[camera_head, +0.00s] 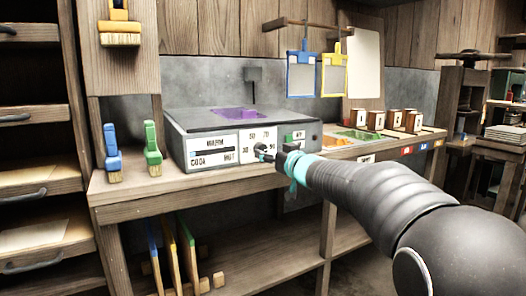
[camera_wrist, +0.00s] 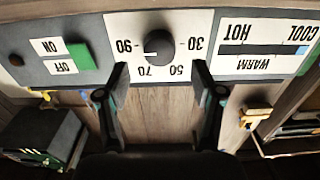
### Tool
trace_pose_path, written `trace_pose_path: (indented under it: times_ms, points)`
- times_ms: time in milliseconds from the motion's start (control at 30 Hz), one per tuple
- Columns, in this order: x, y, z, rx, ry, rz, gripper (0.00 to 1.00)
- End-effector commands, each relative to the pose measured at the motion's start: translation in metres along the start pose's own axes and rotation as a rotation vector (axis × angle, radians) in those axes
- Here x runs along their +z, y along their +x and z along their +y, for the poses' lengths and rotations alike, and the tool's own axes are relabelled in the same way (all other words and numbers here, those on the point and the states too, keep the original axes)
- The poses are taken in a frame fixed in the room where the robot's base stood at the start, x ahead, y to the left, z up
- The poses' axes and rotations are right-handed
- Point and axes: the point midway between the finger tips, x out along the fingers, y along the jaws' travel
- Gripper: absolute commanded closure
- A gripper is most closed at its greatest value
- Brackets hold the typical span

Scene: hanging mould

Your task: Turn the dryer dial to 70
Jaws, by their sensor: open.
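The dryer (camera_head: 215,140) is a grey box on the wooden bench, with a purple patch on top. Its round black dial (camera_wrist: 158,46) sits on a white panel marked 30, 50, 70 and 90, upside down in the wrist view. A short white mark on the dial's lower left lies toward the 90 and 70 side; its exact reading is unclear. My gripper (camera_wrist: 160,88) is open and empty, its fingertips apart and just short of the dial in the picture.
The green ON/OFF switch (camera_wrist: 79,56) and the COOL-WARM-HOT gauge (camera_wrist: 262,49) flank the dial. Green (camera_head: 152,150) and blue (camera_head: 112,153) brushes stand left of the dryer. Blue (camera_head: 301,74) and yellow (camera_head: 334,75) frames hang above. Stamps (camera_head: 378,119) stand to the right.

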Motion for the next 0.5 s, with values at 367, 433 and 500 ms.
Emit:
trace_pose_path:
  times_ms: [367, 433, 500]
  points:
    - [0.0, 0.043, 0.001, 0.001, 0.0, 0.0, 0.33]
    - [0.0, 0.045, 0.001, 0.001, 0.001, 0.0, 0.33]
    - [0.0, 0.046, 0.001, 0.002, 0.001, 0.0, 0.33]
